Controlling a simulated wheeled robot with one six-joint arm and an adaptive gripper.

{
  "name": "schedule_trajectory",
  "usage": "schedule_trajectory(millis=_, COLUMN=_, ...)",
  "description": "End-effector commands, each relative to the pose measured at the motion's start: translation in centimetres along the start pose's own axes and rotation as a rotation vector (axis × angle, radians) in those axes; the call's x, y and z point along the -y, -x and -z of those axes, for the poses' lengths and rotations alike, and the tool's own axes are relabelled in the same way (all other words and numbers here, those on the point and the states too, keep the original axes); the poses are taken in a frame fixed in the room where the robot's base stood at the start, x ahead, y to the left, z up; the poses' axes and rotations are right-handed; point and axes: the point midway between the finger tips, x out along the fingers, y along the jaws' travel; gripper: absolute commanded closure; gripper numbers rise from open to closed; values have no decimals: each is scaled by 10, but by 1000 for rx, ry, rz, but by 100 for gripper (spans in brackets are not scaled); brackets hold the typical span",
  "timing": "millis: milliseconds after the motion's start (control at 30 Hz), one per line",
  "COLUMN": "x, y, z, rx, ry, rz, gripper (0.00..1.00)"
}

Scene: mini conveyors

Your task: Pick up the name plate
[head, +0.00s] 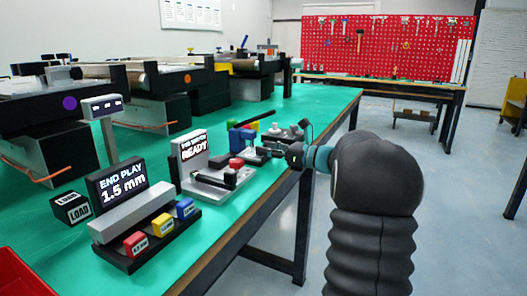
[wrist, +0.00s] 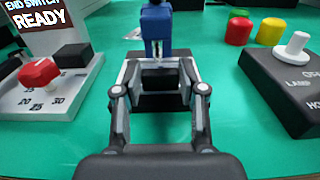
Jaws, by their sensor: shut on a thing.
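My gripper (wrist: 160,70) is low over the green bench top, its two fingers spread wide apart around a dark flat piece (wrist: 160,78) between the fingertips. I take this piece for the name plate; no lettering on it is readable. The gripper is shut on it. A blue upright block (wrist: 157,25) stands just beyond the fingertips. In the head view my gripper (head: 272,149) reaches in from the right over the bench's edge, beside the blue block (head: 240,136). The held piece cannot be made out there.
The end switch stand (wrist: 38,30) with a red knob (wrist: 39,72) is at left. A dark lamp box (wrist: 292,82) with a white knob is at right; red (wrist: 238,29) and yellow (wrist: 270,31) caps stand behind it. The END PLAY display (head: 120,188) is nearer on the green bench (head: 220,235).

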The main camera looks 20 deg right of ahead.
Motion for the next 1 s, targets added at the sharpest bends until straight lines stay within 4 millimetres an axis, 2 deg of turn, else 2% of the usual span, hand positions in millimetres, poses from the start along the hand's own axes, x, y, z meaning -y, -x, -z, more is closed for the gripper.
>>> schedule_trajectory(millis=167, x=0, y=0, z=-10, rx=1, ry=2, rz=0, gripper=99)
schedule_trajectory(millis=367, x=0, y=0, z=-37, rx=1, ry=4, rz=0, gripper=99)
schedule_trajectory(millis=567, x=1, y=45, z=-34, rx=1, ry=1, rz=5, gripper=99)
schedule_trajectory(millis=800, x=1, y=109, z=-34, rx=0, ry=1, rz=6, gripper=99)
schedule_trajectory(millis=1000, x=1, y=151, z=-35, rx=0, ry=1, rz=3, gripper=99)
